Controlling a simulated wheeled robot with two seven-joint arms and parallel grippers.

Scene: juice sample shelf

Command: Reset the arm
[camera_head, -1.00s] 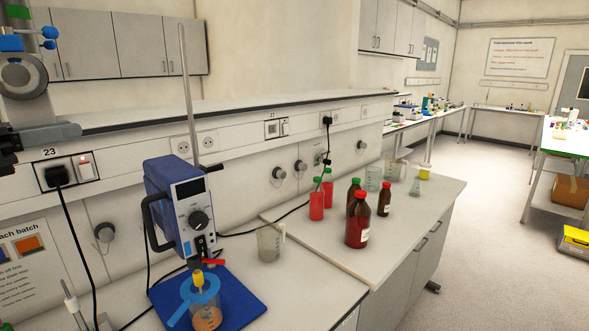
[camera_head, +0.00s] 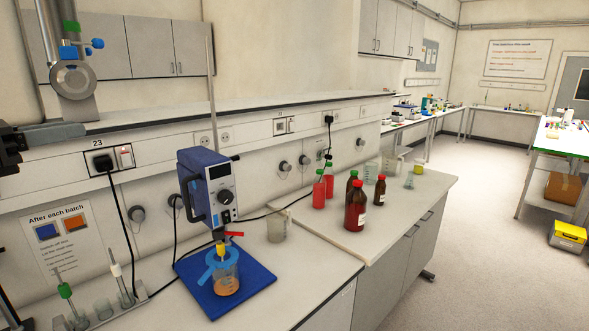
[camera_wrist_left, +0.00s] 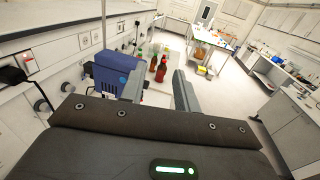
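My left arm comes in at the upper left of the head view. Its left gripper (camera_head: 10,148) sits at the left edge, partly cut off, raised in front of the wall and above the bench. In the left wrist view the two grey fingers of the left gripper (camera_wrist_left: 158,84) stand apart with nothing between them, so it is open and empty. Bottles on the bench show between and beyond the fingers, well away from them. My right gripper is in neither view.
A blue stirrer-like device (camera_head: 207,188) stands behind a beaker of orange liquid (camera_head: 226,283) on a blue mat (camera_head: 262,277). Red and brown bottles (camera_head: 355,210) stand farther right. A rack (camera_head: 104,308) is at the lower left. A shelf (camera_head: 260,108) runs along the wall.

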